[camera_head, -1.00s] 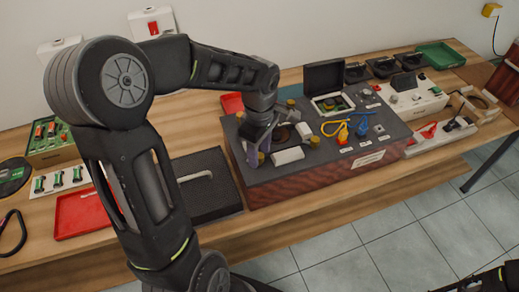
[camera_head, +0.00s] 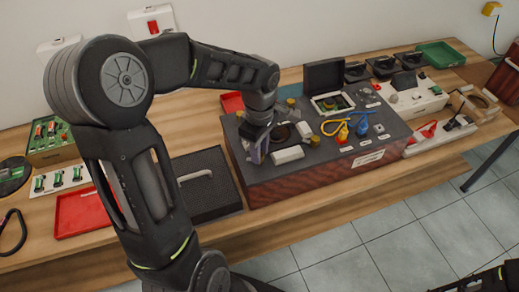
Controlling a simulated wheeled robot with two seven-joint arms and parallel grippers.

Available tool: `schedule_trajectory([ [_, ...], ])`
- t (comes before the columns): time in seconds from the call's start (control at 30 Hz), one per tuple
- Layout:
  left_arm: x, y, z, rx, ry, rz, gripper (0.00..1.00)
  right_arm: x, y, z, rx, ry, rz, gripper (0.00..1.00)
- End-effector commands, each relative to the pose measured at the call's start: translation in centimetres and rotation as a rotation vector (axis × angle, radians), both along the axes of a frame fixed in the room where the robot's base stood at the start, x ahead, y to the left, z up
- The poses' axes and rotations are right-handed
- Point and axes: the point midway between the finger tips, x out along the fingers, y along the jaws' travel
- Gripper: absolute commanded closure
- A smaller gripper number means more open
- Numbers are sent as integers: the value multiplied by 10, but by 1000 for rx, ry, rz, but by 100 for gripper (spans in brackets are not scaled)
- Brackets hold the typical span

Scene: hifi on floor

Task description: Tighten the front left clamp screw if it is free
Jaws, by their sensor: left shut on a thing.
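A dark grey-topped unit with a wood-coloured front (camera_head: 310,183) stands on the bench. Brass-coloured clamp screws show on its top at the back left (camera_head: 240,114), back right (camera_head: 291,102) and front right (camera_head: 315,141), around a round dark opening (camera_head: 281,132). My left gripper (camera_head: 257,156) reaches down at the front left corner of this group. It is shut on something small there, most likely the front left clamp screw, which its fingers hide. Whether that screw is tight cannot be seen.
A white block (camera_head: 288,154) lies just right of my left fingers. Yellow and blue cabled plugs (camera_head: 343,132) and an open-lidded box (camera_head: 325,80) are further right. A black case with a handle (camera_head: 205,195) and a red tray (camera_head: 85,212) are to the left.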

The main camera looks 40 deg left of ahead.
Motion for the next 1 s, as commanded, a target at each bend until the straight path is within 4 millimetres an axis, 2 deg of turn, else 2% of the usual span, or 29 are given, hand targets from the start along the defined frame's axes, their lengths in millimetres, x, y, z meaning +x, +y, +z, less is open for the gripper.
schedule_trajectory([
  [0.47, 0, 0, -1, 0, -2, -112, 100, 1, 0, -5, 1, -1, 1, 64],
  [1.0, 1, 0, 0, 0, -3, -564, 100, 2, 1, -17, 5, -7, 2, 64],
])
